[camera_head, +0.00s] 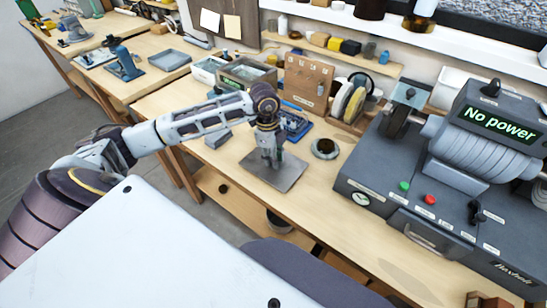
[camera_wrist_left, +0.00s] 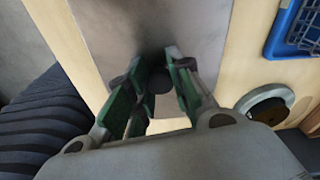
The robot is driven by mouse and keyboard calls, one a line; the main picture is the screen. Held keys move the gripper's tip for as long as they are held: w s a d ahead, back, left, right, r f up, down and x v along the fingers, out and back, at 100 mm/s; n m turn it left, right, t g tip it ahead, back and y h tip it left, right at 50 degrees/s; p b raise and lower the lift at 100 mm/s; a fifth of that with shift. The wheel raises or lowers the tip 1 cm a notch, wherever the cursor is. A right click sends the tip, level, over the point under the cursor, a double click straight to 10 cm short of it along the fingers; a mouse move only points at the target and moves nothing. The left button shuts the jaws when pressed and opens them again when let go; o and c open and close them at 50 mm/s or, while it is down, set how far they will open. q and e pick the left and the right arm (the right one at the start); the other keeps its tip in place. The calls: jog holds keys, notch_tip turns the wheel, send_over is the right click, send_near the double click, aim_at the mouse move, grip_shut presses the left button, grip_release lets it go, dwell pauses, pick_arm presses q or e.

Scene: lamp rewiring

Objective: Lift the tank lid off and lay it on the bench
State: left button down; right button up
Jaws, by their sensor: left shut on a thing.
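The tank lid looks to be the flat grey plate (camera_head: 283,177) at the bench's front edge in the head view. It fills the upper middle of the left wrist view (camera_wrist_left: 200,30). My left gripper (camera_head: 270,160) points down over its middle. In the wrist view its green-padded fingers (camera_wrist_left: 155,75) are closed around a small dark knob (camera_wrist_left: 160,82) on the plate. The plate lies flat, on or just above the bench; I cannot tell if it touches. A glass-sided tank (camera_head: 246,78) stands behind, beside the wooden panel. My right gripper is not in view.
The wooden bench (camera_head: 310,210) is bare to the right of the plate. A round dark dish (camera_head: 325,148) and a blue tray (camera_head: 295,125) are close by. A large grey machine reading "No power" (camera_head: 450,170) fills the right side.

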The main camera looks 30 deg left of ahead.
pick_arm(q)
jog(key=shift+f, duration=0.25)
dwell(0.5)
jog(key=c, duration=1.2)
grip_release()
jog(key=shift+r, duration=0.1)
jog(key=shift+a+r, duration=0.25)
jog(key=shift+r, duration=1.7)
jog(key=shift+a+r, duration=0.25)
jog(key=shift+r, duration=1.75)
jog(key=shift+a+r, duration=0.25)
jog(key=shift+r, duration=1.7)
